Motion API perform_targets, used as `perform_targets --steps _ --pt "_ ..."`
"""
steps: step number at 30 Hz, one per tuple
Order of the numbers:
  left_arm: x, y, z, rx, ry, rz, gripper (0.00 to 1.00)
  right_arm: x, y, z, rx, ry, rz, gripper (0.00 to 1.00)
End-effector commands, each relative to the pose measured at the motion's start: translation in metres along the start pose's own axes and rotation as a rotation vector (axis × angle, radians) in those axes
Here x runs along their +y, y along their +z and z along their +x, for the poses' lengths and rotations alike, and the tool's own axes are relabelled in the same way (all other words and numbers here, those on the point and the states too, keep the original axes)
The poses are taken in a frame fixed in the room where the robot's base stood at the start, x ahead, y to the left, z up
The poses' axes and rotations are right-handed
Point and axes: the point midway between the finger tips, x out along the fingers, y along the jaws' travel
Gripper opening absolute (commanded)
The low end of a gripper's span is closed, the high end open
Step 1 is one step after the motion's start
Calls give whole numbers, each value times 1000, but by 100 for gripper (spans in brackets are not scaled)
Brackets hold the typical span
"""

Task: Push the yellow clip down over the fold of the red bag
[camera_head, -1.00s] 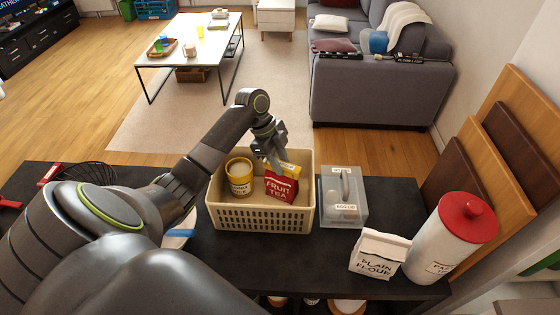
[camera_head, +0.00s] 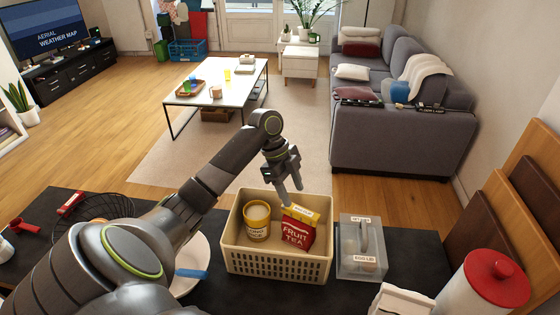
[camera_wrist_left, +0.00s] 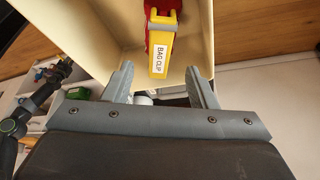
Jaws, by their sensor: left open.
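The red bag (camera_head: 298,232), lettered FRUIT TEA, stands in the beige basket (camera_head: 278,269). The yellow clip (camera_head: 301,213) lies along the bag's top edge; how far down it sits over the fold cannot be told. In the left wrist view the clip (camera_wrist_left: 160,48) shows its BAG CLIP label, with a little of the red bag (camera_wrist_left: 152,20) beside it. My left gripper (camera_head: 291,194) is open and empty, just above and apart from the clip. Its two fingers (camera_wrist_left: 161,82) are spread in the wrist view, the clip beyond the gap. My right gripper is out of view.
A clear lidded box (camera_head: 361,262) is right of the basket. A white canister with a red lid (camera_head: 487,283) and a white flour bag (camera_head: 401,302) are at front right. A plate lies left.

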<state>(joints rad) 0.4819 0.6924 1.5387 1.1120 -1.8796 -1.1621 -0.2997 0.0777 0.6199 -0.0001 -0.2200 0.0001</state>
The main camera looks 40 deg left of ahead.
Motion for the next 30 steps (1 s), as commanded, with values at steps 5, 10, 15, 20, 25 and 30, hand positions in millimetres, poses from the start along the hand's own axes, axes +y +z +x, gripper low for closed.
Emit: perform_targets --steps 5,10,15,20,25,30 --pt "-1 2 -45 -3 -4 0 52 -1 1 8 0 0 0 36" --pt "-1 1 -81 -2 -4 0 52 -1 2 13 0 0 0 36" --pt "-1 1 -103 0 -1 -2 52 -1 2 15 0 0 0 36" --pt "0 0 -111 1 1 -2 52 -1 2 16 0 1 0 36" --pt "0 0 -111 1 2 -1 52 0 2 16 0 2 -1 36" --pt "0 0 -111 1 1 -1 52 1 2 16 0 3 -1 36"
